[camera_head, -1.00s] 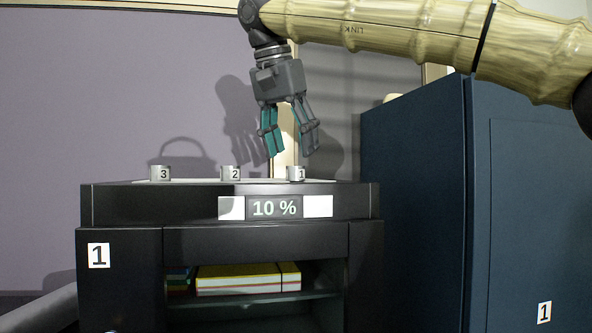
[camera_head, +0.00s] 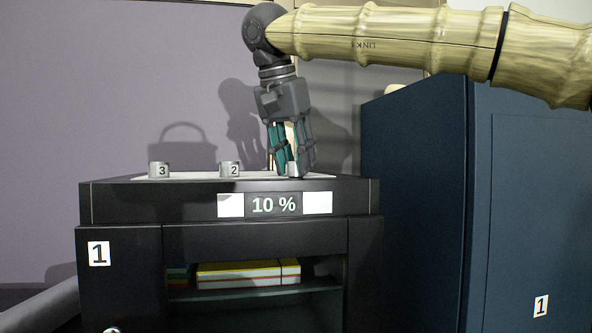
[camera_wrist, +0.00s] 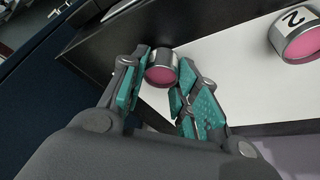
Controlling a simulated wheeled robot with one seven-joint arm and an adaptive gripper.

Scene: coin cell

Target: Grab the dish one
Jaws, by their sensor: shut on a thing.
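The dish labelled 1 (camera_head: 293,170) is a small grey metal cup at the right end of a row on top of the black cabinet. In the wrist view the same dish (camera_wrist: 161,76) shows a pink inside and stands between the teal finger pads. My gripper (camera_head: 290,166) points down from above and is shut on this dish, with a finger on either side. The fingers hide most of the dish and its number in the head view. It appears still at the level of the cabinet top.
Dish 2 (camera_head: 230,169) and dish 3 (camera_head: 159,170) stand to the left on the white top (camera_wrist: 243,100). The black cabinet (camera_head: 130,205) has a "10 %" display (camera_head: 274,205) on its front. A tall dark blue cabinet (camera_head: 420,190) stands close on the right.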

